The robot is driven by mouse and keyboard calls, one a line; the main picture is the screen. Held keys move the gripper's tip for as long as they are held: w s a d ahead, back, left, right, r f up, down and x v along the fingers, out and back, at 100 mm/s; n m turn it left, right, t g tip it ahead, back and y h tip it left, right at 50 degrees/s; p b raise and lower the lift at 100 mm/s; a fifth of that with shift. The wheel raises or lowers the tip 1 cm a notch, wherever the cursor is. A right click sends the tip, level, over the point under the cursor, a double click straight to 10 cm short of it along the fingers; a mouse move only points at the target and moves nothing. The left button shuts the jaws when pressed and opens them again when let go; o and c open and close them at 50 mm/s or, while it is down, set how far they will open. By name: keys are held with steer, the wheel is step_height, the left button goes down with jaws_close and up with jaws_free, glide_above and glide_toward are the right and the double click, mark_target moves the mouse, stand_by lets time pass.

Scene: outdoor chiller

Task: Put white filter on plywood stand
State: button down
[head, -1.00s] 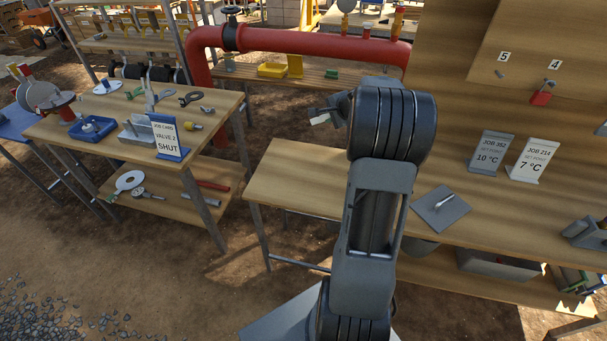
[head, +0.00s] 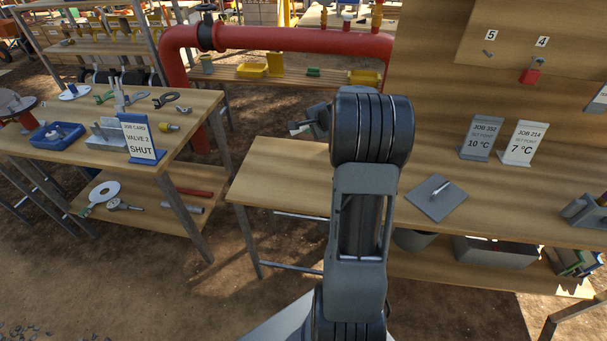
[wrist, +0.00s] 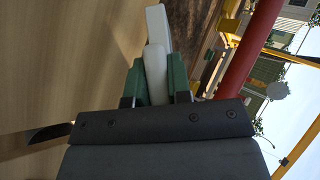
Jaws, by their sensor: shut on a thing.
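My gripper (wrist: 157,82) is shut on a white piece (wrist: 156,50), which I take to be the white filter. In the wrist view the green fingertips grip it from both sides and its far end sticks out beyond them. In the head view my gripper (head: 308,124) shows left of my arm, partly hidden by it; the white piece is barely visible there. A bare wooden table (head: 275,175), apparently the plywood stand, is below and left of the gripper. Its right part is hidden behind my arm. I cannot tell the height of the white piece above it.
A left bench (head: 195,130) holds tools, a blue tray (head: 55,135) and a job card (head: 139,138). A right bench (head: 470,220) holds a grey plate (head: 436,200) and two set-point cards. A red pipe (head: 290,42) runs behind. The bare tabletop is clear where visible.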

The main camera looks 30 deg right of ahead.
step_height(320, 180, down, 6)
steer(key=b, duration=0.4)
steer(key=shift+d+r+b, duration=0.1)
steer(key=shift+r+b, duration=0.05)
steer(key=shift+b, duration=0.25)
steer(key=c, duration=1)
jaws_free()
steer(key=shift+o, duration=0.2)
steer(key=shift+s+r, duration=0.1)
steer(key=p+v, duration=0.1)
steer(key=v, duration=0.6)
steer(key=shift+s+r, duration=0.25)
steer(key=shift+s, duration=0.05)
